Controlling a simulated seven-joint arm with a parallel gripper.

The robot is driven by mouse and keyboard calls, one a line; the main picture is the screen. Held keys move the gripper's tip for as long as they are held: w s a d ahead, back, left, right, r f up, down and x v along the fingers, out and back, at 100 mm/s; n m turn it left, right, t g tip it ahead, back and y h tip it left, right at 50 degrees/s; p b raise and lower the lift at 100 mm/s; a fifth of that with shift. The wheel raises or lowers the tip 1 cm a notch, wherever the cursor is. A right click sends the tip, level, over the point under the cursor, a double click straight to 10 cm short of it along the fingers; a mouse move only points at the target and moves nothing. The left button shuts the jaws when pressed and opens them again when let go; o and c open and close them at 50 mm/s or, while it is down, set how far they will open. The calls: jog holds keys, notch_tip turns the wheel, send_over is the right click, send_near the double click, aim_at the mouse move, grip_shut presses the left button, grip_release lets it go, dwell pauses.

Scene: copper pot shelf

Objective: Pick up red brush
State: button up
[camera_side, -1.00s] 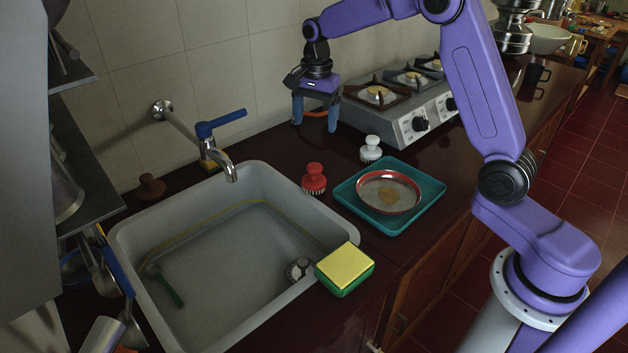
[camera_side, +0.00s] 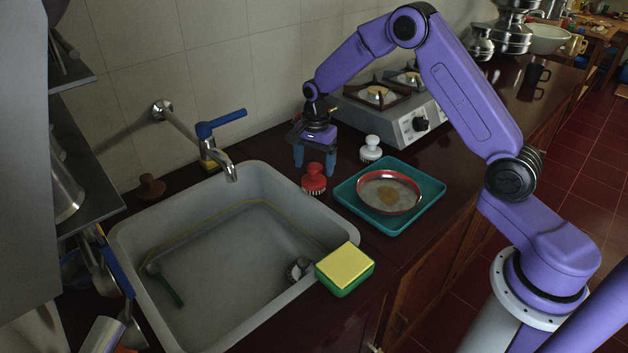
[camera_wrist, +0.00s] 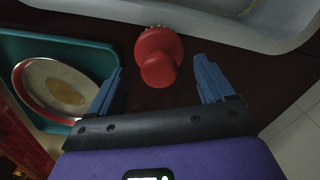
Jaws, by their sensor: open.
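The red brush (camera_side: 314,180) stands upright on the dark counter, between the sink and the teal tray, with its bristles down. It also shows in the wrist view (camera_wrist: 158,56), its round knob facing the camera. My gripper (camera_side: 314,172) is open and empty, just behind and above the brush in the side view. In the wrist view the brush lies ahead of and roughly between the two blue fingers of my gripper (camera_wrist: 163,83). I see no contact between the fingers and the brush.
The teal tray (camera_side: 420,205) with a red-rimmed plate (camera_side: 388,195) sits right of the brush. A white brush (camera_side: 371,149) stands behind it. The grey sink (camera_side: 270,172) is left, with a yellow-green sponge (camera_side: 345,268) at its front corner. A stove (camera_side: 400,115) is behind.

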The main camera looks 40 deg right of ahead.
aim_at(314, 166)
notch_tip(314, 166, down, 4)
jog(key=shift+a+f, duration=0.1)
jog(key=shift+f, duration=0.05)
jog(key=c, duration=0.8)
